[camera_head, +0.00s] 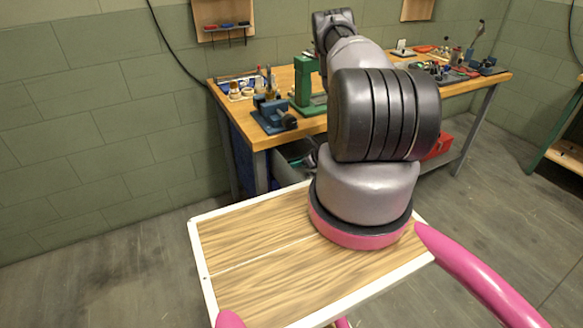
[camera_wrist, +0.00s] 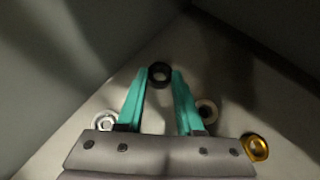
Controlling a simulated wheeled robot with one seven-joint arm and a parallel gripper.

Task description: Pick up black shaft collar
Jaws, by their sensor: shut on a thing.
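In the wrist view the black shaft collar (camera_wrist: 160,66) is a small dark ring between the two teal fingertips of my gripper (camera_wrist: 159,77). The fingers are shut on it, one on each side, and its hole faces the camera. I cannot tell whether the collar is touching the pale floor beneath. In the head view my arm reaches over toward the workbench, and both my gripper and the collar are hidden.
In the wrist view a silver ring (camera_wrist: 103,121), a beige ring (camera_wrist: 207,112) and a gold ring (camera_wrist: 256,147) lie near my fingers, between grey walls. In the head view the workbench (camera_head: 260,138) carries a blue vise (camera_head: 270,115), a green press (camera_head: 305,85) and several tools.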

